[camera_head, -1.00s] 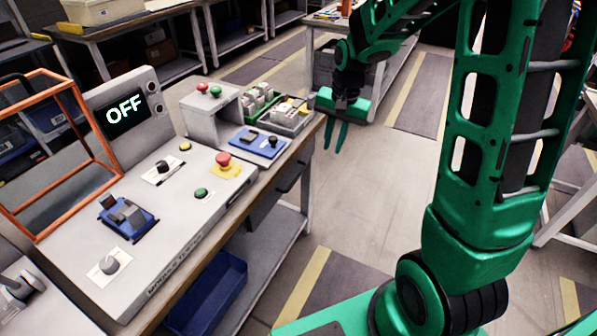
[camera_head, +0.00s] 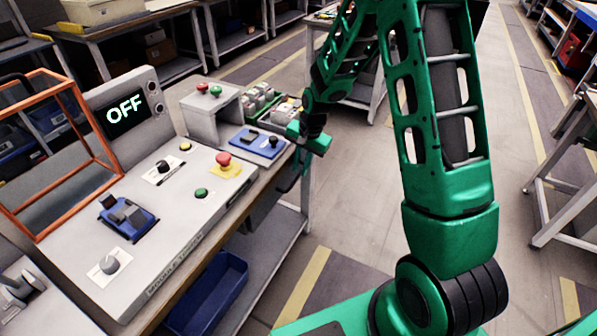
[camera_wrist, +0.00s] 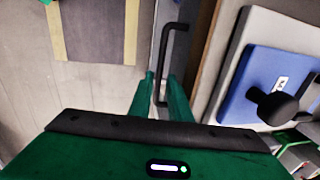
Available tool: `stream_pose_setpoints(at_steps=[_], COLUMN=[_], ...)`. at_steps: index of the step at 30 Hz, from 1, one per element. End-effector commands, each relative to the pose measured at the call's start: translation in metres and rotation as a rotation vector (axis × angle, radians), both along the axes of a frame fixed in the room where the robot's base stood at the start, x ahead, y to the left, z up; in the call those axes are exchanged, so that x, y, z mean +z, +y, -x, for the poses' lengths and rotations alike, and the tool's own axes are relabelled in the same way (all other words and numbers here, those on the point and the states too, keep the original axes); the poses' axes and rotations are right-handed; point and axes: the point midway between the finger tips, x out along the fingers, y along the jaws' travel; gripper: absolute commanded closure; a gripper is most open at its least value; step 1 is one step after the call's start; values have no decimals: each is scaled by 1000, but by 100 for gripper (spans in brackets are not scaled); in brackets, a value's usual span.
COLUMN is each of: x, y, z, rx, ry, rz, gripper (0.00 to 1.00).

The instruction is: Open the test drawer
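The test drawer (camera_head: 264,208) is a dark front under the bench's right edge, partly hidden by my gripper. Its black bar handle (camera_wrist: 168,50) shows in the wrist view, beside the wooden bench edge. My gripper (camera_head: 291,186) is low beside the bench edge, at the drawer. In the wrist view my gripper (camera_wrist: 160,80) has its two green fingers apart, with the near end of the handle between them. A gap shows around the bar, and I cannot tell whether either finger touches it. The drawer looks shut.
The bench top carries the grey control panel (camera_head: 150,240), with an OFF display (camera_head: 125,114) and a red button (camera_head: 223,158). A blue fixture (camera_head: 257,142) sits near the bench edge. A blue bin (camera_head: 207,293) is on the lower shelf. The floor to the right is open.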

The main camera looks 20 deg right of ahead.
Motion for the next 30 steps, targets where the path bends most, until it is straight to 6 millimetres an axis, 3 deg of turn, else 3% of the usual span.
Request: stream_pose_setpoints(at_steps=[6,17,20,30], x=[-21,-25,-25,-25], y=[3,3,3,4], z=[-3,-4,-4,-4], rx=[0,0,0,6], ry=[1,0,0,-1], rz=[0,0,0,-1], gripper=[83,83,100,100])
